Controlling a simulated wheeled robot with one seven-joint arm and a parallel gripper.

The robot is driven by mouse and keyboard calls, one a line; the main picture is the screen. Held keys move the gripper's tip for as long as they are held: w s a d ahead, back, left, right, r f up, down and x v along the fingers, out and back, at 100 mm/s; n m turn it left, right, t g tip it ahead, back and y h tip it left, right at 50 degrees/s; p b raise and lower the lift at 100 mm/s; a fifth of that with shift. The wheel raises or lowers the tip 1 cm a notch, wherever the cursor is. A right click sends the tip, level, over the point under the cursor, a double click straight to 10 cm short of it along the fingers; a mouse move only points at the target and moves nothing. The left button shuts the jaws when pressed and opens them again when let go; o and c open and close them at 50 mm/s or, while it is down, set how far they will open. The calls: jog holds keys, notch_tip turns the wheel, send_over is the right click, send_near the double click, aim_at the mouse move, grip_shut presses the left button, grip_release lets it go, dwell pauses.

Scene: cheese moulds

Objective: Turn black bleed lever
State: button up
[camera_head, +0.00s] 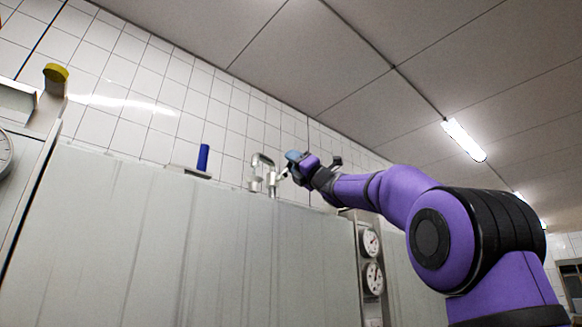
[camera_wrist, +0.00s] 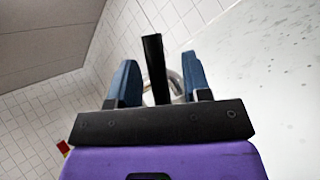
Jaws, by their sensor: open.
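The black bleed lever (camera_wrist: 153,62) shows in the wrist view as an upright black bar between the two blue fingers of my gripper (camera_wrist: 159,64). There is a gap on each side, so the fingers are open around it in this view. Its lower end is hidden behind my gripper's black body. In the head view my gripper (camera_head: 293,157) is at the top of a grey panel, beside a bent metal pipe (camera_head: 256,163). I cannot make out the lever there. The pipe's curve also shows behind the lever in the wrist view (camera_wrist: 177,82).
A blue cylinder (camera_head: 203,157) stands on the panel top (camera_head: 150,240), left of the pipe. A yellow-topped part (camera_head: 55,73) is at far left. Two round gauges (camera_head: 371,242) are below my arm. A tiled wall (camera_head: 130,60) stands behind, with a ceiling above.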

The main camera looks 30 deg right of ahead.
jog(key=shift+w, duration=0.15)
grip_shut()
dwell(0.4)
